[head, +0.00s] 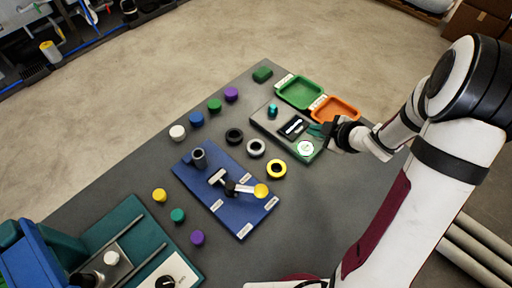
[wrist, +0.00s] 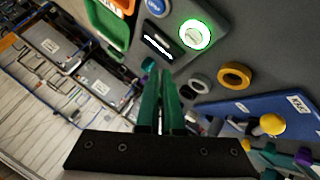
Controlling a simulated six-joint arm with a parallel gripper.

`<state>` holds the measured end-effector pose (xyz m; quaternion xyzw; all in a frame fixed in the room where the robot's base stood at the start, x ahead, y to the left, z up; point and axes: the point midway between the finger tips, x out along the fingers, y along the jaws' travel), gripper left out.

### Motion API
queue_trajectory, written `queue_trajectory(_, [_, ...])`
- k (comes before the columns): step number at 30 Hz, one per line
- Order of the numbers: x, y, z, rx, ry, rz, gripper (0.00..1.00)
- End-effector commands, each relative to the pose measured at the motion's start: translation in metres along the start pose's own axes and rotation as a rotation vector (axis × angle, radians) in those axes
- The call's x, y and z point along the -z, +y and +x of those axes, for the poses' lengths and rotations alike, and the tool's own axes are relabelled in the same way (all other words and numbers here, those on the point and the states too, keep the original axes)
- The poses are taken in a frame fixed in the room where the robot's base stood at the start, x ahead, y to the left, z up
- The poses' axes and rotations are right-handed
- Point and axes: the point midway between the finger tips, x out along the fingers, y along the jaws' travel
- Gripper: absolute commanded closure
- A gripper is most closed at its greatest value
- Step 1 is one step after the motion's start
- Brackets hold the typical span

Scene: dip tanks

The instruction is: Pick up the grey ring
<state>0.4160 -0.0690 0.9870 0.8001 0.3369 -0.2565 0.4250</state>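The grey ring (head: 256,148) lies flat on the dark table, between a black ring (head: 234,136) and a yellow ring (head: 276,169). In the wrist view the grey ring (wrist: 199,83) is right of and beyond the fingertips, beside the yellow ring (wrist: 234,75). My gripper (head: 318,131) is to the right of the grey ring in the head view, above the edge of the grey panel. Its green fingers (wrist: 162,75) are together in the wrist view with nothing seen between them. It is clear of the ring.
Green (head: 300,92) and orange (head: 334,109) trays stand behind. A blue board (head: 228,212) with a yellow-knobbed lever lies in front of the rings. Several coloured round pieces stand to the left.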

Motion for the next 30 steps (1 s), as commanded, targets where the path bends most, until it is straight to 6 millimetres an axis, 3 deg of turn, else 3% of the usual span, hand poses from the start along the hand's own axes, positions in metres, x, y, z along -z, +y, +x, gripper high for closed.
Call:
queue_trajectory(1, [0.0, 0.0, 0.0, 0.0, 0.0, 0.0, 0.86])
queue_trajectory(12, [0.0, 0.0, 0.0, 0.0, 0.0, 0.0, 0.19])
queue_trajectory(13, [0.0, 0.0, 0.0, 0.0, 0.0, 0.0, 0.16])
queue_trajectory(22, [-0.001, 0.007, 0.004, -0.009, -0.03, -0.045, 0.16])
queue_trajectory(26, [-0.002, 0.05, 0.023, -0.027, -0.257, -0.365, 0.16])
queue_trajectory(28, [0.012, 0.069, 0.03, 0.042, -0.412, -0.591, 0.16])
queue_trajectory(30, [0.038, 0.068, 0.034, 0.182, -0.502, -0.787, 0.16])
